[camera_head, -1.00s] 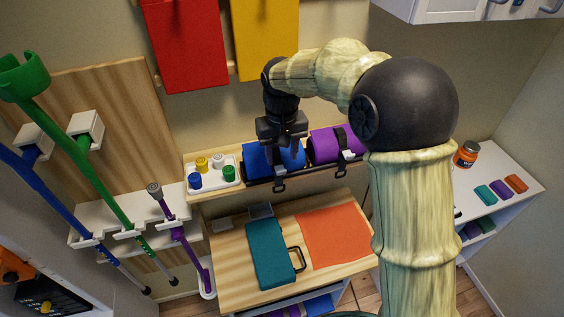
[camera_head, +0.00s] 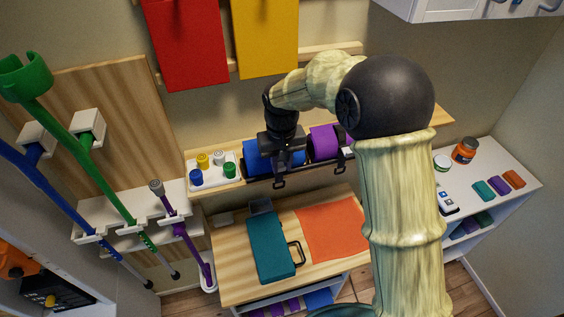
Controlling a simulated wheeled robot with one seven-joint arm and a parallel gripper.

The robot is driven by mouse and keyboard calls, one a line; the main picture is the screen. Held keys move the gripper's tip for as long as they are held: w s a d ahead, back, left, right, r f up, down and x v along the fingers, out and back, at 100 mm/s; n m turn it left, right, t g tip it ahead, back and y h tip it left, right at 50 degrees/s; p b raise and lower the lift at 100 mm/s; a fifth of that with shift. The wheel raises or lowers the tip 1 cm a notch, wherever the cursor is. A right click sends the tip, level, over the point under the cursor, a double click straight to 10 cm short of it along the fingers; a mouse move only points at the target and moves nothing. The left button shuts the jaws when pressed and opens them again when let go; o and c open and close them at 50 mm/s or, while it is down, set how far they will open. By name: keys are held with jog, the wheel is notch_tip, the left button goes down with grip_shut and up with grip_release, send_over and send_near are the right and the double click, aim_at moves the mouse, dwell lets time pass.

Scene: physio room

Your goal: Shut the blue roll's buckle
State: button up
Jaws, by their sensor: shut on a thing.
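The blue roll (camera_head: 256,158) lies on the wooden shelf beside the purple roll (camera_head: 323,143). My gripper (camera_head: 281,166) points down in front of the blue roll's right part and covers much of it. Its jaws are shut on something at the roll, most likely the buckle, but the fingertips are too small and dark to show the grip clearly. A dark buckle part (camera_head: 279,183) hangs at the shelf's front edge just below my gripper. I cannot tell whether the buckle halves are joined.
A white tray with several coloured pots (camera_head: 213,173) stands left of the blue roll. Below, a wooden table holds a teal case (camera_head: 270,247) and an orange mat (camera_head: 330,229). Crutches stand at the left. A white shelf (camera_head: 480,210) stands at the right.

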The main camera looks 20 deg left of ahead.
jog(key=shift+f+b, duration=0.2)
jog(key=shift+b, duration=0.6)
jog(key=f+t+y+b, duration=0.1)
jog(key=t+b, duration=0.3)
jog(key=b, duration=1.1)
jog(key=f+t+y+b, duration=0.2)
jog(key=t+y+b, duration=0.2)
jog(key=b, duration=1.1)
jog(key=f+t+y+b, duration=0.2)
jog(key=t+b, duration=0.2)
jog(key=b, duration=1.2)
jog(key=shift+s+d+f+t+y, duration=0.15)
jog(key=shift+s+d+t+y, duration=0.1)
jog(key=shift+s+t+y, duration=0.1)
jog(key=t+b, duration=0.1)
jog(key=b, duration=0.2)
jog(key=shift+w+y, duration=0.1)
jog(key=shift+y, duration=0.15)
jog(key=shift+a+r+b, duration=0.1)
jog(key=shift+r+b, duration=0.15)
jog(key=shift+b, duration=0.2)
jog(key=o, duration=1)
